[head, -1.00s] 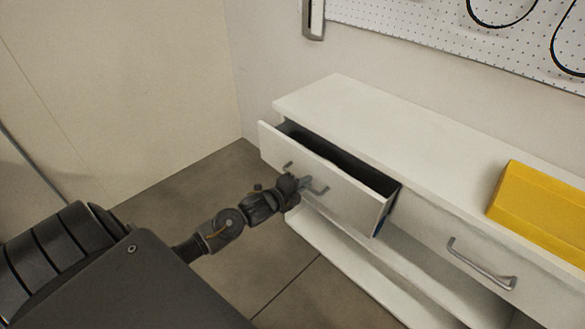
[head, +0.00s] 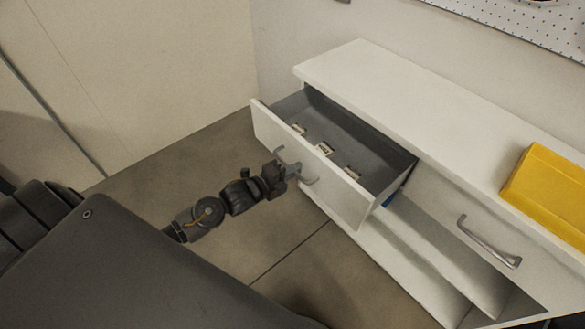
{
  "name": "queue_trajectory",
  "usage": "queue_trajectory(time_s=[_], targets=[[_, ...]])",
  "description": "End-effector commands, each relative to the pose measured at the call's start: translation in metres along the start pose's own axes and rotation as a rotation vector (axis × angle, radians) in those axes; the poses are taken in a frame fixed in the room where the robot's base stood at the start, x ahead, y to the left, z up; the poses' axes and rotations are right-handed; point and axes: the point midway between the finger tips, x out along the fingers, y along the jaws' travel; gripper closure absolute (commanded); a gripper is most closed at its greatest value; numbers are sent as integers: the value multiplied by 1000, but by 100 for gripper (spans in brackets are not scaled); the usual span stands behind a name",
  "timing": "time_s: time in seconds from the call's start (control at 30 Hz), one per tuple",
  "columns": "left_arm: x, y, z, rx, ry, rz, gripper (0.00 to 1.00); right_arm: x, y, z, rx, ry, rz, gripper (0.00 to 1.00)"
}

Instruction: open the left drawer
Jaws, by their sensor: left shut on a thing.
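The left drawer (head: 330,189) of the white cabinet is pulled well out. Its grey inside shows, with several small pale items lying near the front panel. My left gripper (head: 291,171) is at the front of this drawer, shut on its metal handle (head: 309,181); the gripper covers the middle of the handle. My right gripper is not in view.
The white cabinet top (head: 400,90) carries a yellow box (head: 548,190) on the right. The right drawer, with its own handle (head: 488,242), is shut. Open shelf space lies below. The floor (head: 190,150) left of the cabinet is clear.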

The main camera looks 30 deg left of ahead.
Motion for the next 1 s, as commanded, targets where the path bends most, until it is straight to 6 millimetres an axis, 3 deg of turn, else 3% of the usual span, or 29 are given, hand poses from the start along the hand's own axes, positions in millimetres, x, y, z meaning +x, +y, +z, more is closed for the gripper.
queue_trajectory(time_s=[0.1, 0.13, 0.27, 0.57, 0.73, 1.0], targets=[[0, 0, 1, 1, -1, 0, 100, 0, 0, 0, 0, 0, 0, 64], [0, 0, 1, 0, -1, 0, 88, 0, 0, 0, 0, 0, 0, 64], [0, 0, 1, 0, -1, 0, 73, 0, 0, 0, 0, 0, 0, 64], [-2, 0, 0, 0, -1, 1, 73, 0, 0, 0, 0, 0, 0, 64], [-23, 1, 0, 1, 0, 2, 73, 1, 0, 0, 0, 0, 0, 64], [-77, 2, 0, 1, -1, 3, 73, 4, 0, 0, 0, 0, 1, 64]])
